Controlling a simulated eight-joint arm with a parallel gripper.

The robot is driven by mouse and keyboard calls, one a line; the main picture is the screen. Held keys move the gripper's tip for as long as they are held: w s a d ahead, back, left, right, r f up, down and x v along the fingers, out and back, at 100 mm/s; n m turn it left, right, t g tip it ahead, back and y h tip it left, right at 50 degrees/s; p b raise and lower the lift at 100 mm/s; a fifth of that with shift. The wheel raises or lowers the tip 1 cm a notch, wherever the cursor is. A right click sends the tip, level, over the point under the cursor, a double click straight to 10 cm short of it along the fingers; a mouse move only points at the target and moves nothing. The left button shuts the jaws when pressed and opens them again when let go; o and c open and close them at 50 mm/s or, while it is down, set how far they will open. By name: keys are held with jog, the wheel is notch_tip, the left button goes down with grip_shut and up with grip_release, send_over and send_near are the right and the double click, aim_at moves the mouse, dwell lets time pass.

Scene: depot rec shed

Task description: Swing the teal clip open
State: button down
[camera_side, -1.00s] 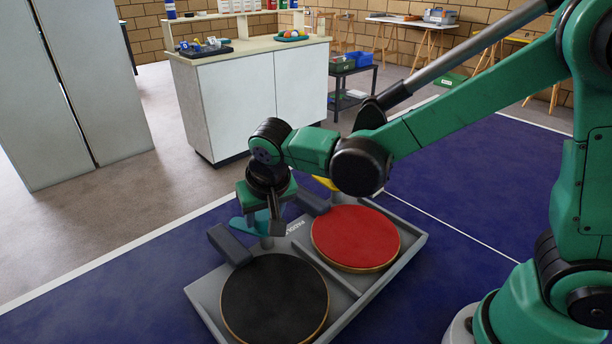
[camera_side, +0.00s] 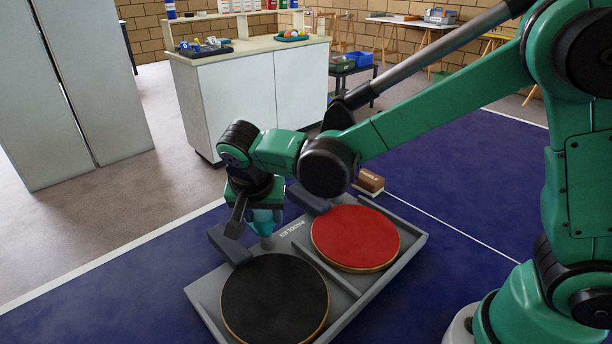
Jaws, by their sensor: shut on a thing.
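The teal clip (camera_side: 264,222) stands on a post at the back edge of the grey paddle tray (camera_side: 345,312), between the two paddle handles. My gripper (camera_side: 243,217) is at the clip, tilted, with a dark finger against its left side; it is shut on the clip. The gripper hides the clip's upper part. In the tray, the black paddle (camera_side: 275,298) lies at front left, its grey handle (camera_side: 229,245) pointing back toward the clip. The red paddle (camera_side: 356,238) lies at right.
A brown block (camera_side: 369,181) lies on the blue table (camera_side: 130,285) behind the tray. The table left of the tray is clear. A white cabinet (camera_side: 237,100) stands farther back.

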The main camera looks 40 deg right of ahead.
jog(key=shift+c, duration=1.7)
grip_release()
jog(key=shift+r, duration=0.1)
jog(key=v, duration=0.5)
jog(key=shift+a+r, duration=0.1)
jog(key=shift+r, duration=0.1)
jog(key=s+d+n+t+y, duration=0.3)
jog(key=s+d+n, duration=0.5)
jog(key=d, duration=0.3)
jog(key=shift+s+d+r+n+t, duration=0.15)
jog(key=shift+s+r+n+t, duration=0.1)
jog(key=shift+r+n+t, duration=0.25)
